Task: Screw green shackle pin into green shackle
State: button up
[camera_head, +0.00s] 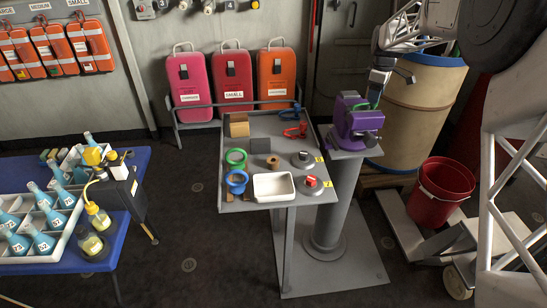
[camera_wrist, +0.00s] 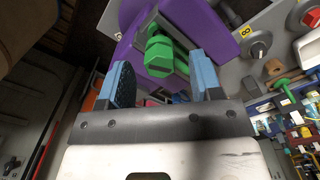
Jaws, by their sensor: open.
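A purple vise (camera_head: 352,122) stands on the grey pedestal and shows large in the wrist view (camera_wrist: 133,30). Green hex-ended metal, apparently the green shackle pin (camera_wrist: 160,58), shows at the vise in the wrist view. More green, probably the green shackle (camera_head: 362,107), shows at the vise top in the head view. I cannot tell how far the pin sits in the shackle. My gripper (camera_wrist: 160,68) is open, with its blue-padded fingers on either side of the green parts. Contact cannot be told. In the head view my gripper (camera_head: 378,88) is just above the vise.
A grey side table (camera_head: 262,128) left of the vise holds a green ring (camera_head: 236,157), a blue ring (camera_head: 237,182), a red shackle (camera_head: 297,130), a white tray (camera_head: 273,187) and knobs. A tan barrel (camera_head: 425,115) and red bucket (camera_head: 441,190) stand right.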

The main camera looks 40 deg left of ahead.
jog(key=shift+f, duration=0.55)
jog(key=shift+c, duration=0.4)
grip_shut()
jog(key=m, duration=0.5)
jog(key=shift+m, duration=2.4)
